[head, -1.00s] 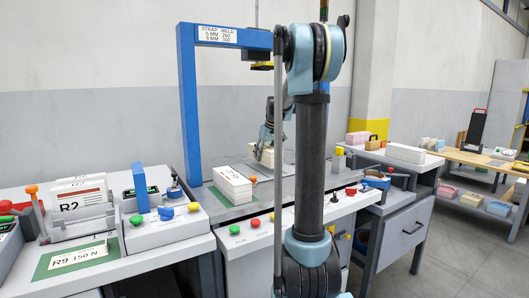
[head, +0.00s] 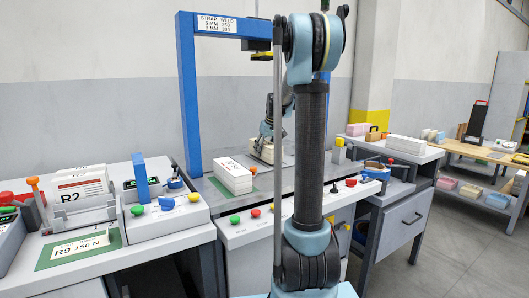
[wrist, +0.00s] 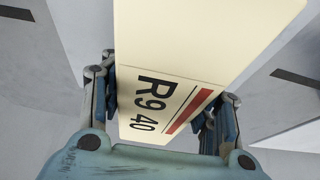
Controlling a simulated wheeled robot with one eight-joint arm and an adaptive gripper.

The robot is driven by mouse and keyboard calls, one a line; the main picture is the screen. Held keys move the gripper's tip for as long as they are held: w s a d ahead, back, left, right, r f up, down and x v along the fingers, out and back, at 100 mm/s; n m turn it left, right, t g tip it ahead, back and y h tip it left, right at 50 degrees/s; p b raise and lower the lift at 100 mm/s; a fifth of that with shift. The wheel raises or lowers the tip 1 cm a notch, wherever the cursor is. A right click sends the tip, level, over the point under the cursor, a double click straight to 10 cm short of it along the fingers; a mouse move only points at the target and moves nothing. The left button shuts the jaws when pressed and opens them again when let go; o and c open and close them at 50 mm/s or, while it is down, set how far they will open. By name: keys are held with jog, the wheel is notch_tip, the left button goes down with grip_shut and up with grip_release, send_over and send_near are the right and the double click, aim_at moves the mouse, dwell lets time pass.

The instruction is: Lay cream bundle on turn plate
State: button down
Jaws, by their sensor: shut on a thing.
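My gripper (head: 266,140) is shut on the cream bundle (head: 264,155), under the blue arch. In the wrist view, my gripper (wrist: 163,112) has one finger on each side of the bundle (wrist: 205,45). The bundle's label reads "R9 40" beside a red stripe. In the head view the bundle is low over the grey bench top; I cannot tell whether it touches. A flat grey surface (head: 287,160) lies around it. I cannot make out the turn plate's outline, and my arm hides part of this area.
A blue arch (head: 188,100) stands over the bench. A white bundle (head: 233,180) sits on a green mat in front of the cream one. Coloured buttons (head: 245,216) line the bench front. A rack (head: 82,205) with an R2 bundle is at left; another white stack (head: 406,145) is at right.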

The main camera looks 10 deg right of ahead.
jog(key=shift+f, duration=0.4)
jog(key=shift+c, duration=2.4)
grip_release()
